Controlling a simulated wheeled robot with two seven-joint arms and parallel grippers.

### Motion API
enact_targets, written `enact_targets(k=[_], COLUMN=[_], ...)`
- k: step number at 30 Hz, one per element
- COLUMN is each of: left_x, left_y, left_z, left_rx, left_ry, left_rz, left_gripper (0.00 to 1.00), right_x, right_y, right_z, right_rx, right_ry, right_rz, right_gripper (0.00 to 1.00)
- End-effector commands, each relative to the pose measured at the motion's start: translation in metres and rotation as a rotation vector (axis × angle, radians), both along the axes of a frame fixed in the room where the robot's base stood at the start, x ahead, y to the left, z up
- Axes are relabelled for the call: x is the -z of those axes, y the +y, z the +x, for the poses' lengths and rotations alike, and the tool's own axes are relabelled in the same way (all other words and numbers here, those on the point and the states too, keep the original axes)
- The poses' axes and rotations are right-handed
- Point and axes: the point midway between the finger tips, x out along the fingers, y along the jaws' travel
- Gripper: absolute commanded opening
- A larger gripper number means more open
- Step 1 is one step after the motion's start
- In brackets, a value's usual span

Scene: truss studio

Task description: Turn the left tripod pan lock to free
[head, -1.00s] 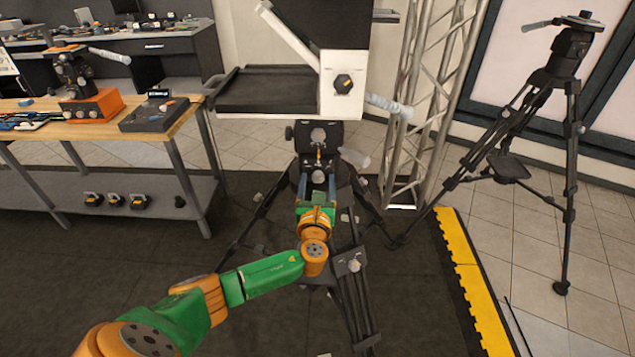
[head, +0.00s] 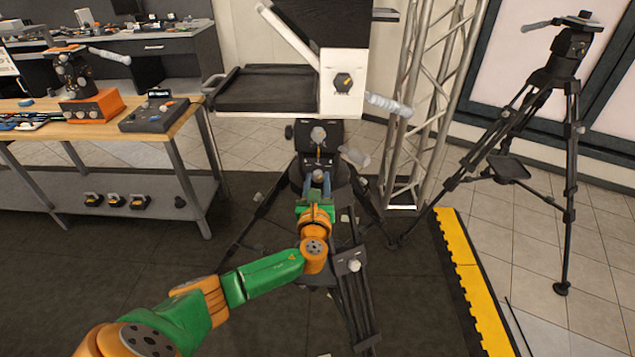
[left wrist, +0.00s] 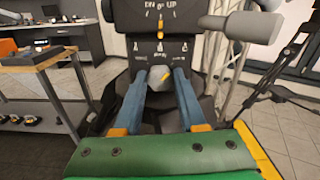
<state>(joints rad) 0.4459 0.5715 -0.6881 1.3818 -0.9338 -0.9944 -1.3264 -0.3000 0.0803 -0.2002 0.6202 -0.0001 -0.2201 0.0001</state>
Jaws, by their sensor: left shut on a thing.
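The left tripod (head: 343,200) stands in the middle of the head view, carrying a camera rig with a white box (head: 342,92). Its pan lock is a small grey knob (left wrist: 159,75) with a yellow mark, low on the dark head in the left wrist view. The mark slants; the labels above the knob are too small to read surely. My left gripper (head: 319,175) is at the knob, its two blue fingers on either side of it, shut on it. The fingers partly hide the knob in the head view. My right gripper is out of view.
A grey handle (left wrist: 240,27) sticks out right of the tripod head, close to my gripper. A truss (head: 423,110) stands behind it. A workbench (head: 100,128) is at the left and another tripod (head: 567,90) at the right.

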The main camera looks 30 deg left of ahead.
Motion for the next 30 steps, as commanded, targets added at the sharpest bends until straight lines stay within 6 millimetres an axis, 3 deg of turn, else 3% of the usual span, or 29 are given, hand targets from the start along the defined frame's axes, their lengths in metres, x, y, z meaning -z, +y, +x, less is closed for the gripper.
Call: enact_targets(k=[30], left_x=[0.005], left_y=[0.002], left_z=[-0.001], left_rx=[-0.001], left_ry=[-0.491], left_rz=[-0.802], left_gripper=[0.0], right_x=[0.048], right_y=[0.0], right_z=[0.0], right_rx=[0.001], right_ry=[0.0], right_rz=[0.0], right_gripper=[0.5])
